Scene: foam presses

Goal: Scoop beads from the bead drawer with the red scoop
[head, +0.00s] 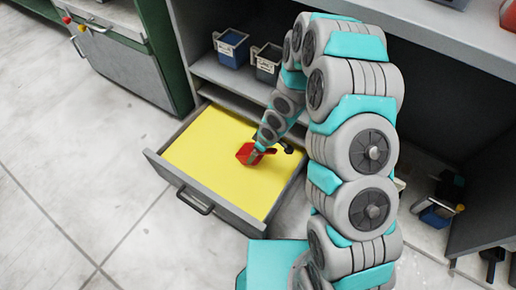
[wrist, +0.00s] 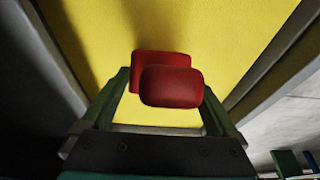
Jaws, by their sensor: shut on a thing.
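The bead drawer (head: 172,174) is pulled out of the cabinet in the head view. A smooth yellow fill of beads (head: 200,150) covers its inside. My gripper (head: 259,151) is over the right part of the drawer, shut on the red scoop (head: 246,154). In the wrist view the red scoop (wrist: 172,86) sits between the two fingers, with the yellow beads (wrist: 225,30) beyond it. I cannot tell whether the scoop touches the beads or hangs just above them. Its inside is hidden.
A blue bin (head: 231,48) and a dark grey bin (head: 267,63) stand on the shelf behind the drawer. My arm covers the middle of the cabinet. More small items (head: 437,213) lie at lower right. The tiled floor (head: 75,165) left of the drawer is clear.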

